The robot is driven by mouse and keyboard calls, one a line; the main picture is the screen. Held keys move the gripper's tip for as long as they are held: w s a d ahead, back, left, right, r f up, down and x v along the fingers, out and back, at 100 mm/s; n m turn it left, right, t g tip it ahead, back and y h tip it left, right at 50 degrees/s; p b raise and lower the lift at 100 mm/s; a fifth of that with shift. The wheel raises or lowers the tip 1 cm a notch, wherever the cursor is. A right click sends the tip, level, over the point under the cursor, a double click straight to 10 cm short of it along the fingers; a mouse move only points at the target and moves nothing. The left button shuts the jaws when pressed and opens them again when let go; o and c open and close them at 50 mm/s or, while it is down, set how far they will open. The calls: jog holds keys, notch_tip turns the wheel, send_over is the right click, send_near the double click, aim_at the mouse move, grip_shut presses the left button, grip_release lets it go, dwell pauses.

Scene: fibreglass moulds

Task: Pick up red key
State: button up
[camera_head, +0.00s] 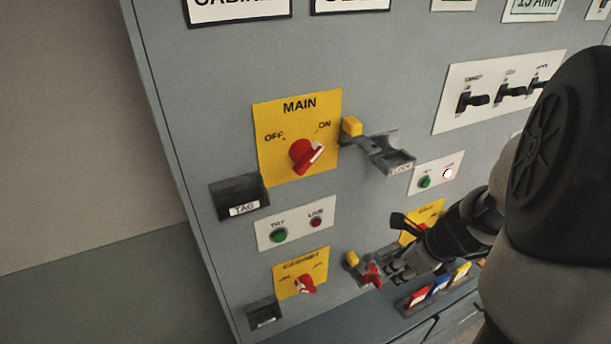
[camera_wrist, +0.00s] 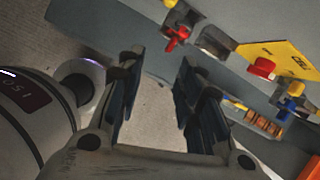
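The red key (camera_head: 373,277) sits at a small grey bracket beside the lower CABINET switch in the head view. In the wrist view the red key (camera_wrist: 176,39) shows at the upper middle, beyond the fingertips. My gripper (camera_head: 396,264) is close to the right of the key in the head view, partly overlapping the bracket. In the wrist view my gripper (camera_wrist: 158,75) is open with nothing between its fingers, and the key lies ahead of them.
The grey cabinet face holds a MAIN switch (camera_head: 304,155), a lower red switch knob (camera_head: 306,285) and a LOCK bracket (camera_head: 391,158). Red (camera_head: 418,297), blue (camera_head: 440,284) and yellow (camera_head: 461,272) items stand below my gripper. A grey ledge runs along the bottom.

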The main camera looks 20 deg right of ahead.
jog(key=s+d+f+m, duration=0.2)
jog(key=d+m, duration=0.1)
jog(key=b, duration=0.6)
send_over(382, 283)
jog(key=s, duration=0.3)
notch_tip(382, 283, down, 10)
jog(key=shift+w+b+x, duration=0.15)
jog(key=shift+b+x, duration=0.75)
jog(key=shift+x, duration=0.65)
jog(key=shift+w+b+x, duration=0.15)
jog(key=shift+b+x, duration=0.75)
jog(key=shift+x, duration=0.6)
jog(key=shift+d+r, duration=0.1)
jog(key=shift+r, duration=0.1)
jog(key=shift+c, duration=0.4)
grip_shut()
